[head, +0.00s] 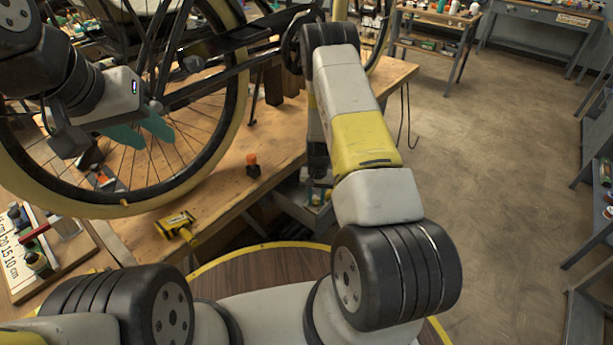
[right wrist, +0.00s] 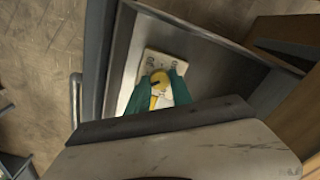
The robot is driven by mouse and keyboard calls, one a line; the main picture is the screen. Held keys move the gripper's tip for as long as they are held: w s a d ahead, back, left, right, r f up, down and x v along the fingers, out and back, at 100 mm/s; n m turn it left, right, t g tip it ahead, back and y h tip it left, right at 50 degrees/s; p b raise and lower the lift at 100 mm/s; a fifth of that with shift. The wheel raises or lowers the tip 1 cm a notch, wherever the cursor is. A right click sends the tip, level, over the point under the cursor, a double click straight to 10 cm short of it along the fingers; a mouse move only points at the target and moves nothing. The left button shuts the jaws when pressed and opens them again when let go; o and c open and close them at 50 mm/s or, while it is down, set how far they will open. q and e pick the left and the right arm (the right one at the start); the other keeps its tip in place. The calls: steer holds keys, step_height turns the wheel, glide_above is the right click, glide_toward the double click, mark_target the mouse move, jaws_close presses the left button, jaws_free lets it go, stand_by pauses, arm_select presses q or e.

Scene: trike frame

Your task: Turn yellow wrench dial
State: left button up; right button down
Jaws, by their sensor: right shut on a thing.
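The yellow wrench dial (right wrist: 159,79) shows in the right wrist view against a pale plate (right wrist: 149,63) with dark markings. My right gripper (right wrist: 157,95) has its teal fingers on either side of the dial and is shut on it. In the head view my right gripper (head: 318,193) reaches down low beside the table's right edge, and the dial cannot be made out there. My left gripper (head: 146,133) is in front of the wheel's spokes, its teal fingers apart and empty.
A trike wheel (head: 238,110) and frame stand over the wooden table (head: 280,135). A yellow tool (head: 178,226) and an orange-topped item (head: 252,163) are on the table. In the right wrist view, grey metal walls (right wrist: 118,60) border the plate closely. Open floor (head: 490,150) lies to the right.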

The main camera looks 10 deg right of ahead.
mark_target(316, 201)
steer(key=c, duration=1.1)
jaws_free()
step_height(316, 201, up, 8)
steer(key=shift+f, duration=0.1)
